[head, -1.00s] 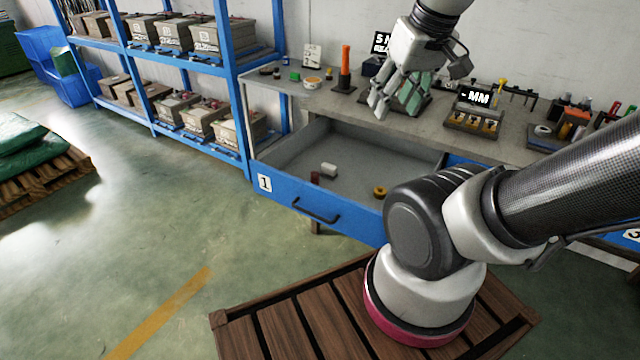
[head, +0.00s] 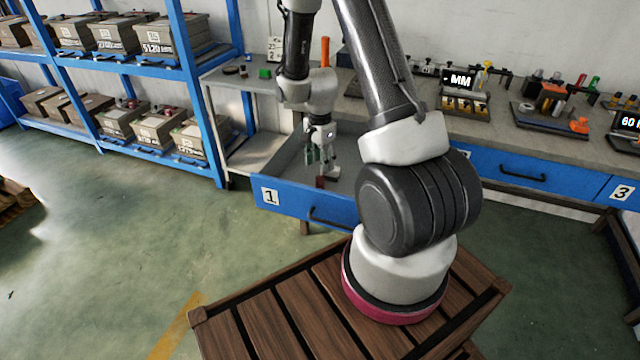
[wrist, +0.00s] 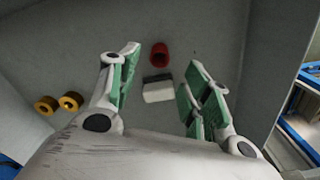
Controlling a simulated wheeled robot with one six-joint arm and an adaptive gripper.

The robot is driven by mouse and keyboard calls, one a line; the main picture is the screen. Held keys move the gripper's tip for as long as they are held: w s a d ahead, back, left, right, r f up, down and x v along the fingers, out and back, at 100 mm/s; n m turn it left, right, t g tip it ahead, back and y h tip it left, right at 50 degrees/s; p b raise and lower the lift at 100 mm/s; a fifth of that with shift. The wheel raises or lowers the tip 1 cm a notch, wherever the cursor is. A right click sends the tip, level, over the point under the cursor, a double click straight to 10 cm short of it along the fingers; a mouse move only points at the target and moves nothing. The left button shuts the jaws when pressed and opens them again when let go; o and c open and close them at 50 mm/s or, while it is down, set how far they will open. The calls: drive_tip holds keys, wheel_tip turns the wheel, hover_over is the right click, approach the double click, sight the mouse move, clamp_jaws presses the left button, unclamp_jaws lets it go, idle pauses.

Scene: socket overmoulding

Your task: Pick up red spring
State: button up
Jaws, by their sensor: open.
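The red spring (wrist: 159,54), a short hollow red cylinder, lies on the grey floor of the open drawer in the wrist view. It also shows small in the head view (head: 320,182), just below my gripper (head: 322,162). In the wrist view my gripper (wrist: 162,58) is open, its green-padded fingers on either side of the picture's middle. The red spring appears between and slightly beyond the fingertips, with nothing held. I cannot tell the exact height of the fingertips above it.
A white and dark block (wrist: 158,90) lies close to the spring. Two yellow rings (wrist: 70,100) lie farther left. The blue-fronted drawer 1 (head: 290,204) has grey side walls (wrist: 228,50) around this space. The workbench (head: 480,135) behind carries several tools.

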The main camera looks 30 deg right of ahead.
sight(320, 180)
wheel_tip(320, 180, down, 8)
drive_tip(key=shift+r, duration=0.1)
drive_tip(key=shift+c, duration=0.4)
drive_tip(key=c, duration=0.9)
